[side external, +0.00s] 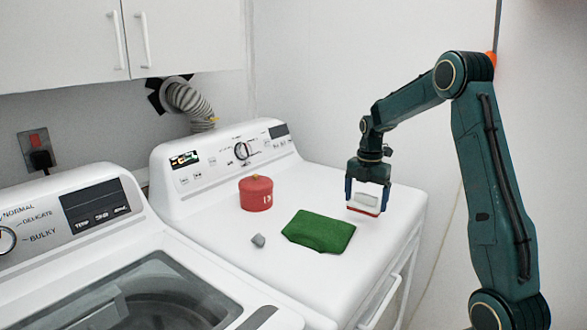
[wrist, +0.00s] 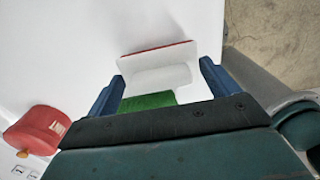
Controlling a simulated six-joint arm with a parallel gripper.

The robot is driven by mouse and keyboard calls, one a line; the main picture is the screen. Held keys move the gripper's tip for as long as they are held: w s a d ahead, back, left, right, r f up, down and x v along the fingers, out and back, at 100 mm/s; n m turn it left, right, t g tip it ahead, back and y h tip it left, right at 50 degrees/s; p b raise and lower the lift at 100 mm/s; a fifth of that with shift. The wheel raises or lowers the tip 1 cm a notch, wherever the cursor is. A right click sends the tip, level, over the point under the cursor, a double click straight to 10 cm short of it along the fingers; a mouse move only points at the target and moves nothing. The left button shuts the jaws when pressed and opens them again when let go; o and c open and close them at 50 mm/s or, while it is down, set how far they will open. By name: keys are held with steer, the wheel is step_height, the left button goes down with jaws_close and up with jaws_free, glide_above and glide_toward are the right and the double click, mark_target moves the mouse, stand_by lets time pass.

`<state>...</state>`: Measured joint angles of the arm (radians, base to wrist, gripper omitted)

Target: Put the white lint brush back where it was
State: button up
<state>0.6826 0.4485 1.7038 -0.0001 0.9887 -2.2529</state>
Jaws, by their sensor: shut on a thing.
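The white lint brush (side external: 364,199) has a red lower edge and is held between the two blue fingers of my gripper (side external: 367,196). The brush is over the right part of the white dryer top (side external: 300,178). Its red edge faces down, and I cannot tell whether it touches the surface. In the wrist view the brush (wrist: 160,77) sits between the fingers, with its red edge at the far side. Its handle end is partly hidden by the gripper body.
A folded green cloth (side external: 319,232) lies left of my gripper on the dryer. A red canister (side external: 256,193) stands behind it, and a small grey lump (side external: 258,240) lies near the front left. The dryer's right edge drops away beside my gripper. A washer (side external: 110,260) stands at left.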

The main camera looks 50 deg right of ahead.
mark_target(365, 204)
steer(key=shift+f, duration=1.9)
steer(key=shift+f, duration=0.1)
steer(key=o, duration=0.7)
step_height(365, 204, up, 12)
steer(key=shift+r, duration=0.15)
